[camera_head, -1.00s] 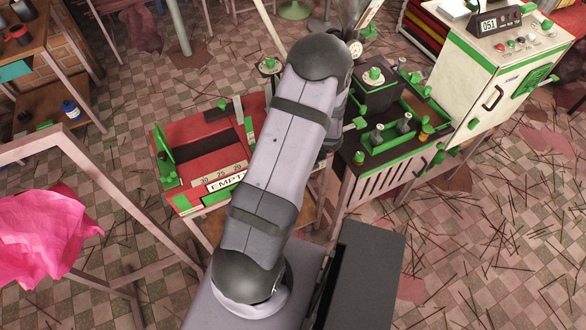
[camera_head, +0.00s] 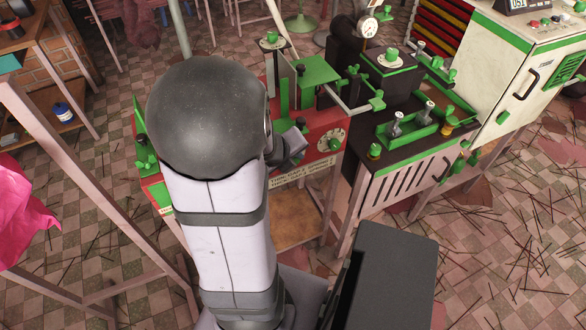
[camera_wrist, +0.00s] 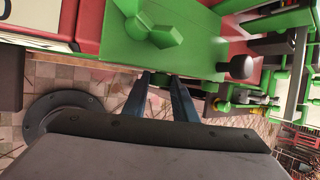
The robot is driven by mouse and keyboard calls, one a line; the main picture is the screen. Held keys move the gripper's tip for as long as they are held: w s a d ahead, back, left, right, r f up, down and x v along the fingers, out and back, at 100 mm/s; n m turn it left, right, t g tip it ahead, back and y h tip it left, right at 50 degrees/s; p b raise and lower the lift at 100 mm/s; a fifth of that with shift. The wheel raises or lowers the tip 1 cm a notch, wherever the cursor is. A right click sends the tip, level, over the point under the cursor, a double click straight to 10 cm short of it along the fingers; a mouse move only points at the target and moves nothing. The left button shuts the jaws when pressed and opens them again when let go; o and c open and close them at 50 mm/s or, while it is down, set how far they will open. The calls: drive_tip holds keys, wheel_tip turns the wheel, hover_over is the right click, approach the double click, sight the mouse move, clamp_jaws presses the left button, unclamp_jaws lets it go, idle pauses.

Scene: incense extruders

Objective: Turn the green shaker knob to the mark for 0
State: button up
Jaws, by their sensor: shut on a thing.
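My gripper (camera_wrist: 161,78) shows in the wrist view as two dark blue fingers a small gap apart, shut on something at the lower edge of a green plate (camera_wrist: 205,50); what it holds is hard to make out. A green winged knob (camera_wrist: 155,30) stands on that plate, above the fingers and outside them. In the head view my arm's grey joint covers the left of the red machine (camera_head: 325,118) and most of the gripper. A green knob on a pale round dial (camera_head: 331,141) shows on the machine's front; I cannot read its marks.
A dark machine (camera_head: 400,98) with green trays and knobs stands to the right, and a white cabinet (camera_head: 515,80) beyond it. A pink cloth (camera_head: 25,225) hangs at the left. The tiled floor has scattered sticks at the right.

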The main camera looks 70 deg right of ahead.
drive_tip(key=g+h+b, duration=0.1)
drive_tip(key=b, duration=0.1)
drive_tip(key=f+h+b, duration=0.1)
drive_tip(key=b, duration=0.2)
drive_tip(key=shift+w+a+n+g, duration=0.15)
drive_tip(key=shift+w+n+g, duration=0.15)
drive_tip(key=shift+w+g, duration=0.1)
drive_tip(key=g+h+b, duration=0.1)
drive_tip(key=b, duration=0.2)
drive_tip(key=shift+a+r+h+b, duration=0.1)
drive_tip(key=shift+h+b, duration=0.2)
drive_tip(key=shift+r+n, duration=0.15)
drive_tip(key=shift+n, duration=0.15)
drive_tip(key=o, duration=1)
drive_tip(key=shift+s, duration=0.1)
drive_tip(key=shift+o, duration=0.2)
drive_tip(key=shift+b, duration=0.3)
